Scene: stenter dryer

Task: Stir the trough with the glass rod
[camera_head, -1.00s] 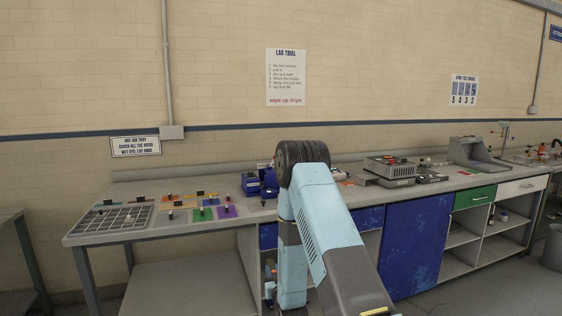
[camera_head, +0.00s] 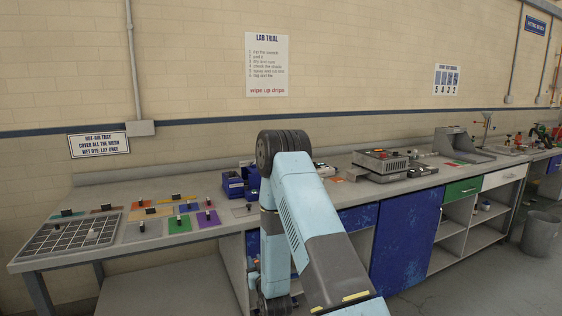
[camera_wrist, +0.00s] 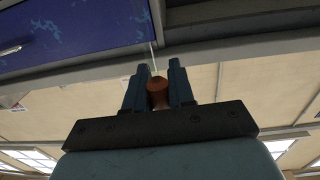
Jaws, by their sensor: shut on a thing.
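In the wrist view my gripper (camera_wrist: 159,88) is shut on a rounded brown-orange handle (camera_wrist: 157,93). A thin pale rod (camera_wrist: 153,57), which looks like the glass rod, extends from beyond the handle toward a grey bench edge. In the head view my gripper and the rod are hidden behind or below my arm. I cannot make out the trough for certain in either view. A blue device (camera_head: 235,185) stands on the bench just left of my arm; whether it holds the trough is unclear.
The long grey bench (camera_head: 135,255) runs along the wall. A gridded tray (camera_head: 72,238) and coloured cards (camera_head: 180,223) lie at its left. A metal hotplate-like device (camera_head: 381,163) stands right of my arm. A blue panel (camera_head: 405,240) fronts the bench; a bin (camera_head: 540,233) is at the right.

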